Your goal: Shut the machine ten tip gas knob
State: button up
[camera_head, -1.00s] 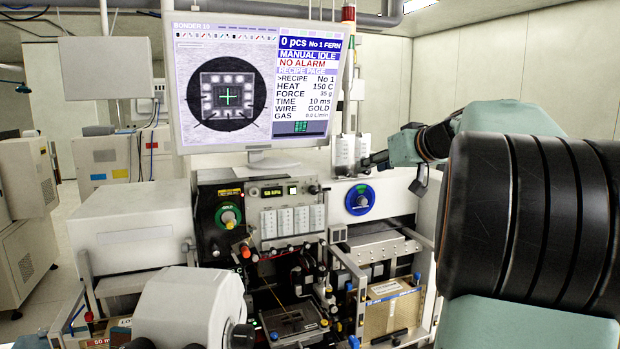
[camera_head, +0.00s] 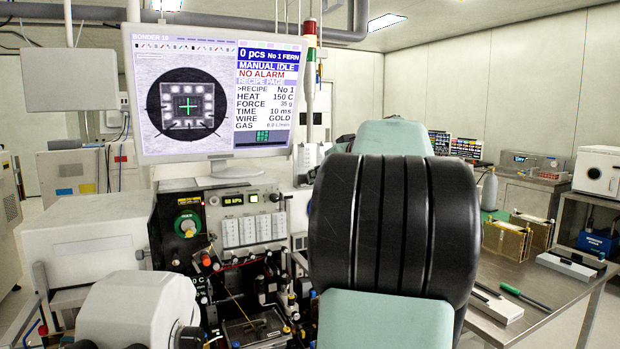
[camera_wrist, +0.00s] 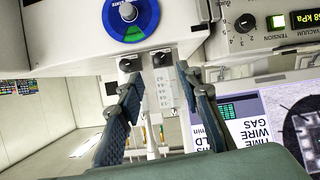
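The bonder's monitor (camera_head: 210,90) is headed BONDER 10 and reads GAS 0.0 L/min. Below it is the machine's control panel (camera_head: 160,235) with a green-ringed knob (camera_head: 187,225). My gripper (camera_wrist: 157,72) is open and empty in the wrist view, which looks upside down. A blue and green dial (camera_wrist: 131,12) lies beyond the fingertips. Two small black knobs, one left (camera_wrist: 129,63) and one right (camera_wrist: 162,58), sit near the fingertips, apparently on a white block. I cannot read which knob is the tip gas one. In the head view my arm hides the gripper and the blue dial.
A vacuum and tension panel (camera_wrist: 262,22) and the monitor (camera_wrist: 270,125) are close on the right of the wrist view. A white microscope-like housing (camera_head: 150,305) stands at the machine's front. A steel bench (camera_head: 540,290) with trays and tools is at the right.

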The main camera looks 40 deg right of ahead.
jog(key=p+x, duration=0.1)
jog(key=x, duration=0.5)
jog(key=shift+w+f, duration=0.2)
jog(key=shift+w, duration=0.2)
grip_shut()
